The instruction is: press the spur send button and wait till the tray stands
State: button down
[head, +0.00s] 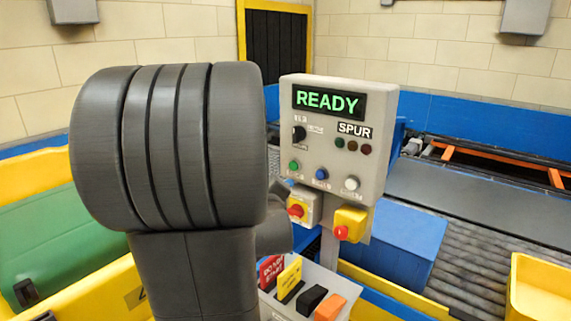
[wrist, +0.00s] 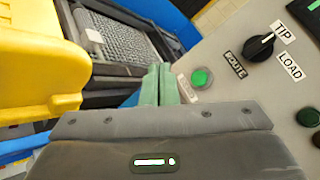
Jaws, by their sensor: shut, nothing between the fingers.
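The grey control panel (head: 315,130) stands in the middle of the head view, with a green READY display (head: 329,101) and a SPUR label (head: 354,130). Below are a green button (head: 294,164), a blue button (head: 321,174) and a white button (head: 351,183); their labels are too small to read. In the wrist view, my gripper (wrist: 157,85) is shut and empty, its fingertips just left of the green button (wrist: 201,78). Contact cannot be told. In the head view my arm hides the gripper. A yellow tub (head: 540,290) is at the right edge.
A roller conveyor (head: 465,262) runs at the right, beside a blue box (head: 392,240). A red-and-yellow emergency stop (head: 349,224) hangs under the panel. A black selector knob (wrist: 258,46) between TIP and LOAD is right of the green button. A yellow body (wrist: 40,70) fills the wrist view's left.

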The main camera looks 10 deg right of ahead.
aim_at(293, 166)
jog(key=shift+w+d+p, duration=0.25)
jog(key=shift+w+d, duration=0.65)
jog(key=shift+d, duration=0.3)
jog(key=shift+w+d+p, duration=0.3)
jog(key=shift+w+d, duration=0.6)
jog(key=shift+d, duration=0.25)
jog(key=shift+w+d+p, duration=0.25)
jog(key=shift+w+d, duration=0.65)
jog(key=shift+d, duration=0.3)
jog(key=shift+d, duration=0.1)
jog(key=shift+w+d, duration=0.2)
jog(key=shift+w, duration=0.05)
jog(key=shift+w+d, duration=0.3)
jog(key=shift+d, duration=0.1)
dwell(0.5)
jog(key=shift+s+a, duration=0.1)
jog(key=shift+a, duration=0.05)
jog(key=shift+s+a, duration=0.5)
jog(key=shift+a, duration=0.1)
